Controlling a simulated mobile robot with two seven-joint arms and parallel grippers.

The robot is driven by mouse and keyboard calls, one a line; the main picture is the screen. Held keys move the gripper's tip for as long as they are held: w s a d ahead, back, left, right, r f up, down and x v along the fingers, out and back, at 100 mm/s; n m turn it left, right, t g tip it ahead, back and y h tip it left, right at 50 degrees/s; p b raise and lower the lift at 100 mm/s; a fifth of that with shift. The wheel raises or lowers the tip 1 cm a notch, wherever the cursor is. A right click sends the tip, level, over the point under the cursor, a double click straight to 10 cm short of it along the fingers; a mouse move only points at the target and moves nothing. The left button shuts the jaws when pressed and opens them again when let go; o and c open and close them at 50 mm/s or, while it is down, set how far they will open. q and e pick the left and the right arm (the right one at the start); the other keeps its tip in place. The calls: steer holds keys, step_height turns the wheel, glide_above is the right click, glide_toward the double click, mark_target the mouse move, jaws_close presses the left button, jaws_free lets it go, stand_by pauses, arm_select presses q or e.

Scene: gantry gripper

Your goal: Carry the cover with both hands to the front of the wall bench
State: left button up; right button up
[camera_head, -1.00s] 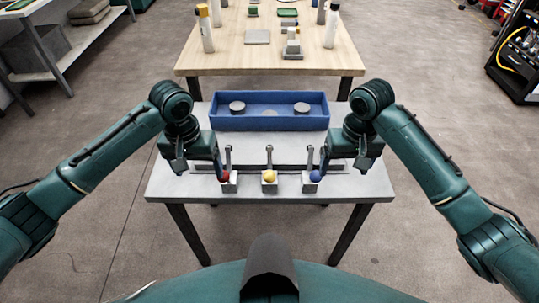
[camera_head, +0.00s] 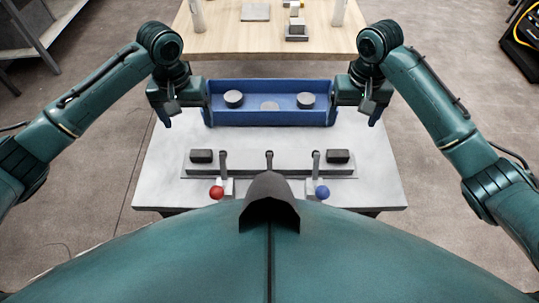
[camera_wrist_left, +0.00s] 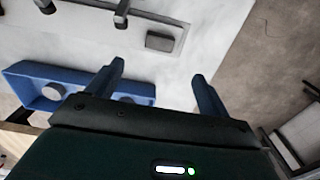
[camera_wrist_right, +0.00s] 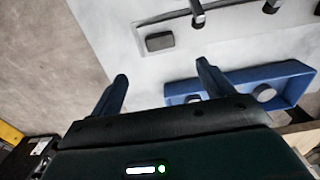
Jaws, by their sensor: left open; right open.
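No part is marked as the cover; a blue, open, tray-like piece (camera_head: 270,118) with grey discs lies at the far edge of the grey table and may be it. My left gripper (camera_head: 187,112) is open and empty at its left end. My right gripper (camera_head: 354,115) is open and empty at its right end. Each inner finger overlaps an end of the blue piece in the head view. I cannot tell which surface is the wall bench.
A grey fixture (camera_head: 270,164) with upright levers and two dark blocks stands on the table (camera_head: 160,180). A red ball (camera_head: 216,193) and a blue ball (camera_head: 322,192) sit at its front. A wooden bench (camera_head: 235,42) stands beyond. A grey shelf bench (camera_head: 50,40) is far left.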

mark_target(200, 153)
arm_select(q)
step_height(200, 153, down, 13)
steer(key=shift+w+f, duration=0.1)
steer(key=shift+f, duration=0.05)
arm_select(e)
step_height(200, 153, down, 13)
steer(key=shift+w+f, duration=0.1)
steer(key=shift+f, duration=0.05)
arm_select(q)
steer(key=shift+c, duration=0.2)
arm_select(e)
steer(key=shift+c, duration=0.2)
arm_select(q)
steer(key=c, duration=1.4)
arm_select(e)
steer(key=c, duration=1.4)
arm_select(q)
steer(key=shift+c, duration=0.2)
arm_select(e)
steer(key=shift+c, duration=0.2)
